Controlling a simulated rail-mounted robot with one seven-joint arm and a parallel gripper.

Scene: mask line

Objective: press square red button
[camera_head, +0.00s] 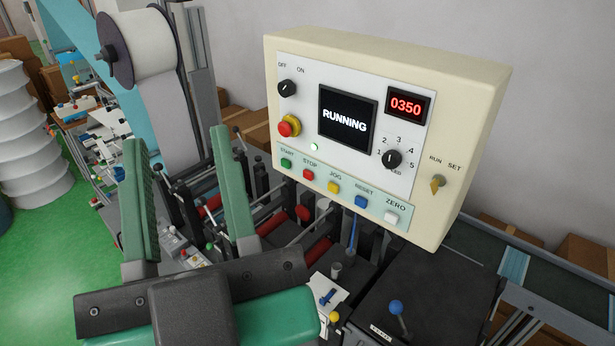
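The square red button (308,174) sits on the lower strip of the cream control box (480,110), under the label STOP. It is between a green START button (286,163) and a yellow JOG button (333,187). A round red knob on a yellow collar (289,126) is above it. The display (347,119) reads RUNNING, and the red readout (405,106) shows 0350. My gripper (180,140) is open and empty, its two green fingers well apart. It is left of the panel in the picture, apart from the red button.
A blue RESET button (361,202) and a white ZERO button (391,217) continue the row. Machine rods and red rollers lie below the panel. A blue-knobbed lever (396,308) stands at lower right. A white roll (145,40) hangs at upper left.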

